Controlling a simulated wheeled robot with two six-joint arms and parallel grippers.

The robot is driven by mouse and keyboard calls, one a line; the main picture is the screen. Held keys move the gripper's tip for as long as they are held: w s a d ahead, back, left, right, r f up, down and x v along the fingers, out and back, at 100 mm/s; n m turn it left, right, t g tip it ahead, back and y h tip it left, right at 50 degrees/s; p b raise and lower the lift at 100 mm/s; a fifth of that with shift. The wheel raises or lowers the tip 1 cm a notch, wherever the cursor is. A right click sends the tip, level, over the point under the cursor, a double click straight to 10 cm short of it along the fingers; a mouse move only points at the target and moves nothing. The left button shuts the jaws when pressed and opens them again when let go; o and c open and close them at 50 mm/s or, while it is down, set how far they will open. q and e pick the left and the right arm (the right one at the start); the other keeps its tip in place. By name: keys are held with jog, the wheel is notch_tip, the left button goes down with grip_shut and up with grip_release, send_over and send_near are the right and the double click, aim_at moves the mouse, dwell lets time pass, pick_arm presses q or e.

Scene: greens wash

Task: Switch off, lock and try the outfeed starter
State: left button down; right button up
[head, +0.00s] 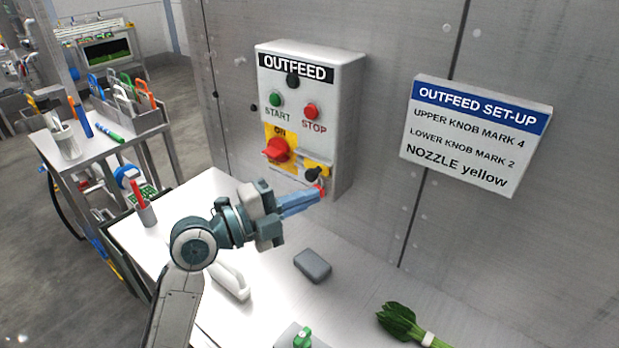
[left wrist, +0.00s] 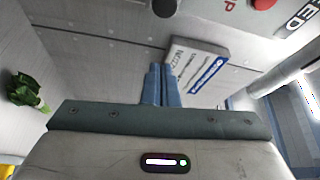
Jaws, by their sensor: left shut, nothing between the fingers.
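The outfeed starter (head: 340,95) is a pale box on the metal wall, with a green START button (head: 275,98) and a red STOP button (head: 311,111). Its red rotary handle (head: 277,150) sits on a yellow plate under the word ON. A small black and yellow fitting (head: 317,171) is at the box's lower right, with something red below it, partly hidden by my fingers. My left gripper (head: 303,203) is shut and empty, its blue fingertips just below that fitting; whether they touch is unclear. The closed fingers show in the left wrist view (left wrist: 161,84).
A sign (head: 475,135) reads OUTFEED SET-UP. On the bench below lie a grey block (head: 313,265), a white handled item (head: 230,281) and bundled greens (head: 405,325). A rack of coloured-handled tools (head: 128,108) stands on a table at left.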

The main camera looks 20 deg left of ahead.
aim_at(307, 168)
pick_arm(q)
jog(key=w+p, duration=0.3)
jog(key=w, duration=0.2)
jog(key=shift+a+f+p, duration=0.1)
jog(key=shift+f+p, duration=0.1)
jog(key=shift+p, duration=0.2)
dwell(0.4)
jog(key=a+b, duration=0.1)
jog(key=w+a+b, duration=0.1)
jog(key=b, duration=0.1)
jog(key=a+b, duration=0.1)
jog(key=shift+w+a+b, duration=0.25)
jog(key=shift+a+b, duration=0.15)
